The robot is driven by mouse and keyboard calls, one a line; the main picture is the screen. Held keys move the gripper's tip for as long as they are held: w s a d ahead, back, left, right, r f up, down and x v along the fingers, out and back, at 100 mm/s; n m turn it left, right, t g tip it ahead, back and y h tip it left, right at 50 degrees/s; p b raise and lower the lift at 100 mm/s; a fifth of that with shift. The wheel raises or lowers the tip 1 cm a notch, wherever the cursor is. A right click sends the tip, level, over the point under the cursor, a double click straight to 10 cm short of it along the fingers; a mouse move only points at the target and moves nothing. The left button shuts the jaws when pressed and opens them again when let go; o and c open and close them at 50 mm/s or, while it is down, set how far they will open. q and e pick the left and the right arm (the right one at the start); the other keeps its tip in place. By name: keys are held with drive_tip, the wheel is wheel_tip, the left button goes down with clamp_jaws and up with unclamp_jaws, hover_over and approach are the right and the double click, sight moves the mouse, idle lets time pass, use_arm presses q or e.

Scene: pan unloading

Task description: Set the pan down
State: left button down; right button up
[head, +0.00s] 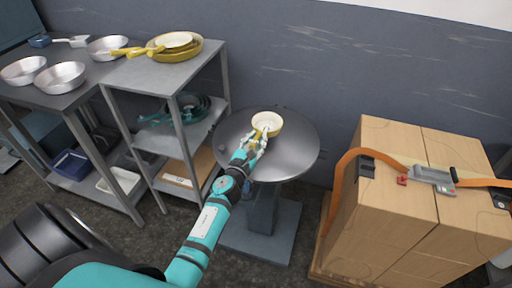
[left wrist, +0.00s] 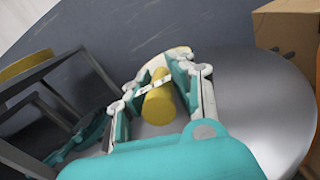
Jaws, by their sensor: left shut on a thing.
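The pan (head: 267,121) is small, with a cream inside and a yellow outside. It is over the round grey metal table (head: 298,153) in the head view; I cannot tell whether it touches the top. My left gripper (head: 258,137) reaches in from the lower left and is shut on the pan's yellow handle. In the left wrist view the handle (left wrist: 158,104) lies between the fingers of the left gripper (left wrist: 165,84), and the pan's cream rim (left wrist: 178,52) shows beyond, mostly hidden by the fingers. My right gripper is not in view.
A metal shelf (head: 150,75) to the left holds stacked yellow pans (head: 185,46). A metal bench beside it carries several silver pans (head: 60,77). Strapped cardboard boxes (head: 385,200) stand right of the table. The tabletop around the pan is bare, and a wall is behind.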

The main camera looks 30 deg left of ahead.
use_arm(q)
wheel_tip(320, 180, down, 4)
drive_tip(key=shift+r+b, duration=0.25)
drive_tip(key=shift+b, duration=0.4)
drive_tip(key=shift+f, duration=0.1)
drive_tip(key=c, duration=1.2)
unclamp_jaws()
drive_tip(key=shift+o, duration=0.2)
drive_tip(key=shift+s, duration=0.1)
